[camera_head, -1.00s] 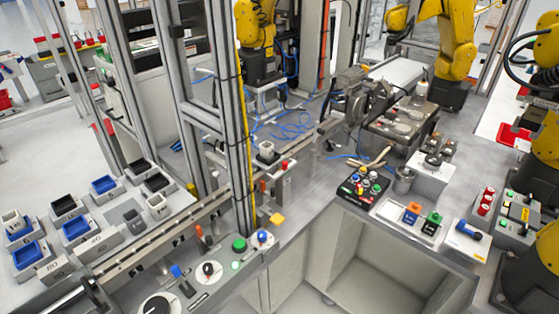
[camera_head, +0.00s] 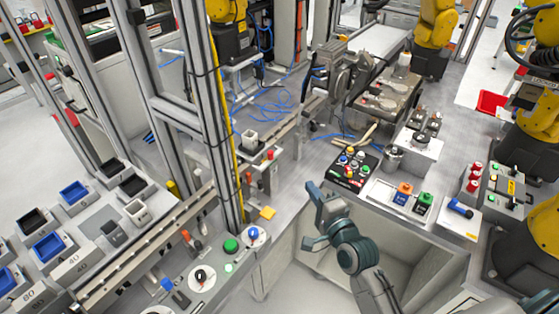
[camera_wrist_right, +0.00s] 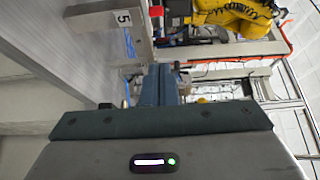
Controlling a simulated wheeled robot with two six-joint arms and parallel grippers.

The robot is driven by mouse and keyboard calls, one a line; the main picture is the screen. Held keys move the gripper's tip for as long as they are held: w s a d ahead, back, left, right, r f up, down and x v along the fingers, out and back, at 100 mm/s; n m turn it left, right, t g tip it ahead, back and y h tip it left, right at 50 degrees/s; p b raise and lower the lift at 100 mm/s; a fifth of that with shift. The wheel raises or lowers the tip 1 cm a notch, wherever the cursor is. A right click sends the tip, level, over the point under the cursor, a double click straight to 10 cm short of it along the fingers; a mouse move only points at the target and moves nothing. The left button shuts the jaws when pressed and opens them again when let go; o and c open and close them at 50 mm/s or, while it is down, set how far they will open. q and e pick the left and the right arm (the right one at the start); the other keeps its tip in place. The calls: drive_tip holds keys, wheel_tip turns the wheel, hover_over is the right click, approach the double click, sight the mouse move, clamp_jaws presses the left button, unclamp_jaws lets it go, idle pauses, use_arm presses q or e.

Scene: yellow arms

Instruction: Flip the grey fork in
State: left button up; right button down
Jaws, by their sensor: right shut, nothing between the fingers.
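I cannot pick out the grey fork with certainty in either view. My right gripper (camera_head: 316,190) is blue-grey and shut, with nothing between its fingers. My left gripper is not in view.
A black button box (camera_head: 352,168) sits at the bench edge, with orange and green blocks (camera_head: 414,198) right of it. A control panel with a green button (camera_head: 231,246) is at lower left. Metal posts (camera_head: 185,120) and a yellow arm (camera_head: 535,140) flank the bench.

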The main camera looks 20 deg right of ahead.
drive_tip(key=p, duration=0.2)
approach(272, 157)
drive_tip(key=w+d, duration=0.4)
drive_tip(key=w+a, duration=0.1)
drive_tip(key=a, duration=0.1)
drive_tip(key=w+a+p, duration=0.1)
drive_tip(key=w, duration=0.1)
drive_tip(key=shift+a, duration=0.35)
drive_tip(key=shift+d, duration=0.1)
drive_tip(key=shift+w+a, duration=0.9)
drive_tip(key=shift+w, duration=0.15)
drive_tip(key=shift+s+r, duration=0.1)
drive_tip(key=shift+r, duration=0.05)
